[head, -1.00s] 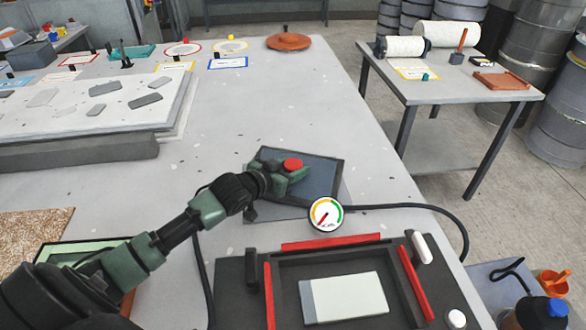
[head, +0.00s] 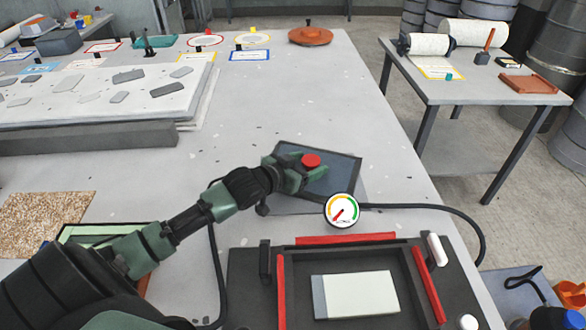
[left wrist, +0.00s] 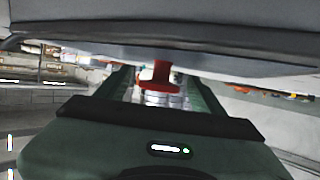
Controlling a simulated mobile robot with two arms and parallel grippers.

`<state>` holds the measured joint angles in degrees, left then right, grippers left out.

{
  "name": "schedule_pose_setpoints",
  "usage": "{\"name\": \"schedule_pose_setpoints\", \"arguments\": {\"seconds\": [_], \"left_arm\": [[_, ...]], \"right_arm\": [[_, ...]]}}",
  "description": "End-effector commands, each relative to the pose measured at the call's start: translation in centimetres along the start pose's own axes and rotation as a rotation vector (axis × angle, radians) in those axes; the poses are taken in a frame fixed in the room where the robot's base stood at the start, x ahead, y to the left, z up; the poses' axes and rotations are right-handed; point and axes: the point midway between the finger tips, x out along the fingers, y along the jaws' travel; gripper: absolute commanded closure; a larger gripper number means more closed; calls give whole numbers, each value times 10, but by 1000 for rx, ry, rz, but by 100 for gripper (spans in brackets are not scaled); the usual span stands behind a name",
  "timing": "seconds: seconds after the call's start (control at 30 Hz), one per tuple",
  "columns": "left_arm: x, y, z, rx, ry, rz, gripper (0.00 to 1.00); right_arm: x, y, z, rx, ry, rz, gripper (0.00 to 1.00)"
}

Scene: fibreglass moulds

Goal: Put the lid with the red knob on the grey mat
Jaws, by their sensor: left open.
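The lid (head: 343,176) is a dark blue-grey rectangular plate with a red knob (head: 311,160). It lies near the table's right side, on or just over a paler grey sheet (head: 283,206), which seems to be the grey mat. Most of that sheet is hidden under the lid. My left gripper (head: 306,172) is open at the knob. In the left wrist view the red knob (left wrist: 158,78) stands between the open green fingers, with gaps beside it, and the lid's underside or edge crosses the top. My right gripper is not in view.
A pressure gauge (head: 342,210) with a black hose stands close to the lid's near edge. A black frame with red bars (head: 345,240) lies in front. A white slab with grey pieces (head: 100,97) is at left. The table's middle is clear.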

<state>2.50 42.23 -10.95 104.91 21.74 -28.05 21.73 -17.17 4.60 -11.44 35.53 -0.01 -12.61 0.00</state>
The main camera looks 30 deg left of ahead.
Motion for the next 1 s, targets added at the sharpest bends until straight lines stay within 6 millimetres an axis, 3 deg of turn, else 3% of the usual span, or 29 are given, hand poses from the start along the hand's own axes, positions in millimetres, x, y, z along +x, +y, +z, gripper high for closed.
{"name": "schedule_pose_setpoints", "arguments": {"seconds": [0.3, 0.5, 0.7, 1.0], "left_arm": [[-62, 0, 2, 2, -4, 0, 32], [-91, 0, 1, 1, -3, -1, 32], [-104, 0, 0, 1, -1, 0, 32], [-106, 0, -1, 1, 0, -1, 32]], "right_arm": [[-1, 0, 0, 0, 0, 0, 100], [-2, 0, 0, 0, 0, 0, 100], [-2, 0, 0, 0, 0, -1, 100], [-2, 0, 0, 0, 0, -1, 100]]}}
